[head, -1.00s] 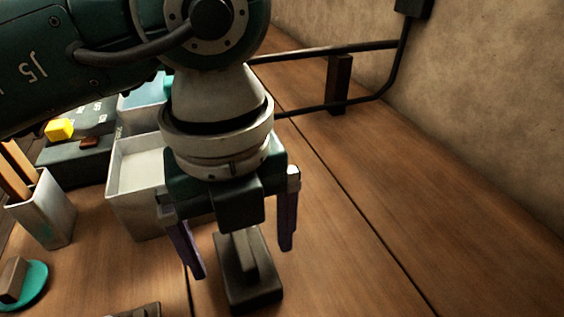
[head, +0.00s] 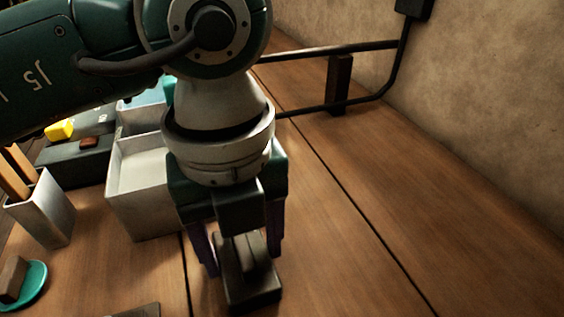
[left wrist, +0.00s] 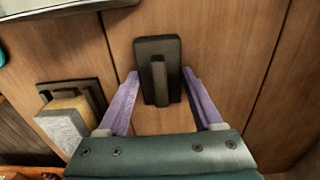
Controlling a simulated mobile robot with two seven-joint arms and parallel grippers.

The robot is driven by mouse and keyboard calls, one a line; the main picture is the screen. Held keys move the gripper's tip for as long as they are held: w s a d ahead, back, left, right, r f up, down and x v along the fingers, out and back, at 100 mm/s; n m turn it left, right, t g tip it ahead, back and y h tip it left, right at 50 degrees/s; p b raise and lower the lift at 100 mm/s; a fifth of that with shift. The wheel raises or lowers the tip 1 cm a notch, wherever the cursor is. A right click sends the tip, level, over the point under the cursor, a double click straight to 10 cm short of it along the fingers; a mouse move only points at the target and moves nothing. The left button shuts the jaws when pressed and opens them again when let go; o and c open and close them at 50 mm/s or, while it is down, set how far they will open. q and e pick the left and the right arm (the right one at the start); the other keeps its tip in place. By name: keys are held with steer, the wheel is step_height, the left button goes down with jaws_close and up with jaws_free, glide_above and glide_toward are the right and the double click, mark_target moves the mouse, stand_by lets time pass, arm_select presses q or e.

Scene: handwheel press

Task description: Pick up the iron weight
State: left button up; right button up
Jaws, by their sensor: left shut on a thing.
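The iron weight (head: 253,292) is a dark block with a raised ridge on top. In the left wrist view the weight (left wrist: 158,52) lies between the purple fingers of my left gripper (left wrist: 160,73), with a fingertip at each long side. The gripper is shut on the weight. In the head view the gripper body hides part of it. My right gripper is not in view.
A grey open bin (head: 140,215) stands left of the gripper. A grey cup (head: 47,215) with wooden sticks and a teal dish (head: 38,288) with a brown block are farther left. A black rail (head: 340,108) runs along the wall. The bench on the right is clear.

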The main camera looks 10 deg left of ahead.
arm_select(q)
jaws_close()
steer(key=shift+r, duration=0.15)
